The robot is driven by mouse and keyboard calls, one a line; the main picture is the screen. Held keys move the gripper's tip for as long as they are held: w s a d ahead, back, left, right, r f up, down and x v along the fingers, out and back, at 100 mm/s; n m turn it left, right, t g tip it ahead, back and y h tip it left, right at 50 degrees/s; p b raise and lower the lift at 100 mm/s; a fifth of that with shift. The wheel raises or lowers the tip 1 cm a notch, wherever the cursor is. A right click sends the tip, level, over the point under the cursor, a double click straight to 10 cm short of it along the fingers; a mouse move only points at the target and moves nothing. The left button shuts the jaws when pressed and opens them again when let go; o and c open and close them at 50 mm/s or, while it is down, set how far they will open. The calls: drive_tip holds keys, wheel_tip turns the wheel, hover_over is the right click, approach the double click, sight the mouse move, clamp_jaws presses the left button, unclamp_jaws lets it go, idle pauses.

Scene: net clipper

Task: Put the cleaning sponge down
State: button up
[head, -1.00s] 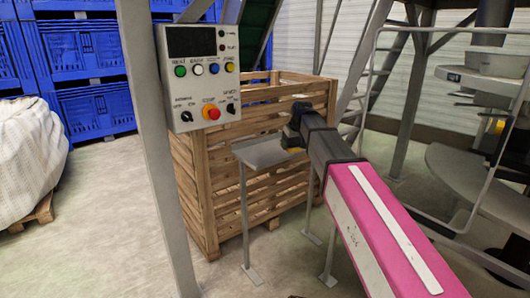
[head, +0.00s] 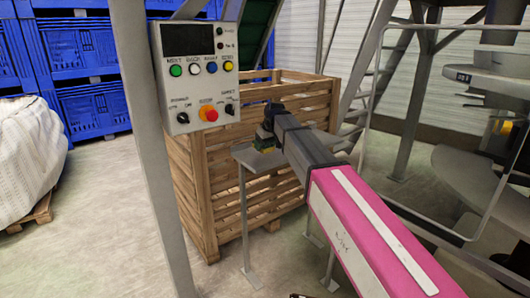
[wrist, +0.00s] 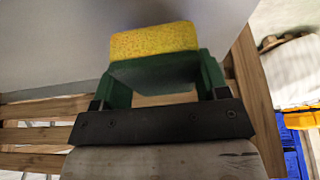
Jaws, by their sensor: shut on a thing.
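The cleaning sponge (wrist: 155,42) is yellow with a dark green side. In the wrist view it sits between the green fingers of my gripper (wrist: 160,75), which is shut on it. The wrist view shows a grey surface (wrist: 60,45) beyond the sponge. I cannot tell whether the sponge touches the table top.
A wooden crate (head: 205,215) stands behind the table. A control panel (head: 197,75) on a grey post (head: 150,150) is to the left. Metal railings and steps (head: 375,90) are to the right. The visible table top right of the sponge is partly hidden by my arm.

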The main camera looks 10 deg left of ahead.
drive_tip(key=shift+f, duration=1.65)
drive_tip(key=shift+f, duration=0.1)
drive_tip(key=o, duration=1)
drive_tip(key=shift+c, duration=0.2)
drive_tip(key=v, duration=1.2)
